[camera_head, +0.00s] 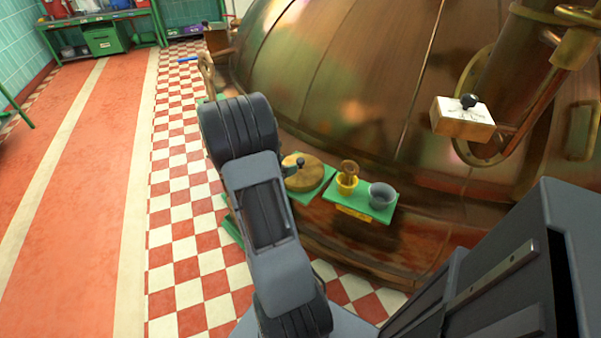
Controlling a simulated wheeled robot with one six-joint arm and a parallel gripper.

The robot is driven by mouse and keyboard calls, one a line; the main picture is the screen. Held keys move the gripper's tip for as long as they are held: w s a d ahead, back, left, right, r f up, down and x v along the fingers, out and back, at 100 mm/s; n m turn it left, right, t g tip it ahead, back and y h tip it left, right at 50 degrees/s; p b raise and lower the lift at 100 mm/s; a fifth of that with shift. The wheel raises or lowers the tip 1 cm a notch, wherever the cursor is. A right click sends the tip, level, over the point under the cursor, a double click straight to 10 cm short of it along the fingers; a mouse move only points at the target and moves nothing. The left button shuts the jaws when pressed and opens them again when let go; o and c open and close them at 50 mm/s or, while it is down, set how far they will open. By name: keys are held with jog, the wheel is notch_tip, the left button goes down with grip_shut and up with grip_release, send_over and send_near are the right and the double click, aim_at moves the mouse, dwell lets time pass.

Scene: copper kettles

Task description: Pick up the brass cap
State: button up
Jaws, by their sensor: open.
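A round, flat brass piece (306,176), which looks like the brass cap, lies on a green shelf beside the copper kettle (340,75). A small dark knob-like spot shows at its upper edge. Its left side is partly hidden by my arm, which crosses the middle of the view. A small pale and yellowish bit shows at its upper left, too small to make out. My gripper does not show; the end of my arm is hidden behind its own links.
A second green shelf (348,196) to the right holds a yellow cup (347,187) with a brass-coloured piece in it, and a grey bowl (382,194). A white-topped box (464,119) with a black knob sits higher right. The red floor (85,200) at left is clear.

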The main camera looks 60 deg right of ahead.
aim_at(300, 160)
jog(key=shift+r+b+x, duration=0.2)
jog(key=shift+b+x, duration=0.55)
jog(key=shift+x, duration=3.1)
grip_shut()
